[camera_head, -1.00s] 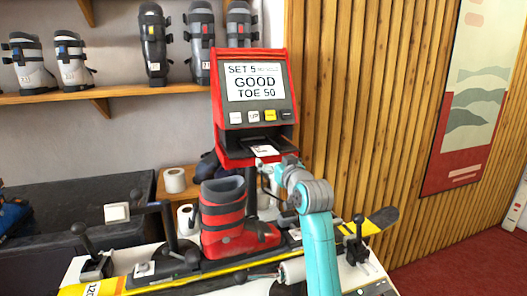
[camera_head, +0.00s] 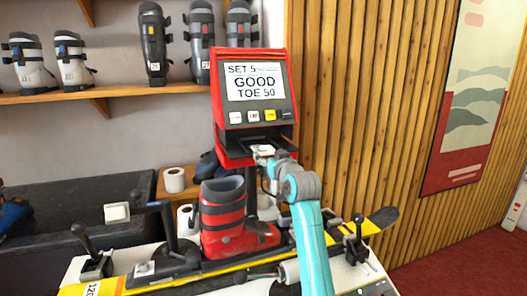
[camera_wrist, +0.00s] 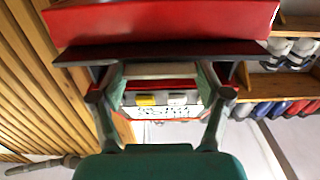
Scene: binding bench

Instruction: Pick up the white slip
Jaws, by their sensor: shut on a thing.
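The white slip (camera_head: 262,148) is at the dark slot of the red machine (camera_head: 220,118), below its row of buttons. My gripper (camera_head: 263,153) is at the slot with its jaws shut on the slip. In the wrist view, my gripper (camera_wrist: 160,73) has its two fingers on either side of a pale flat strip, which seems to be the slip (camera_wrist: 160,70). The gripper hides part of the slip in the head view. I cannot tell how much of the slip is still inside the slot.
The machine's screen (camera_head: 254,82) reads SET 5, GOOD, TOE 50. A red boot (camera_head: 222,222) stands on a yellow ski (camera_head: 215,270) below the machine. Levers (camera_head: 92,250) rise from the bench. A slatted wood wall (camera_head: 370,110) is at the right.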

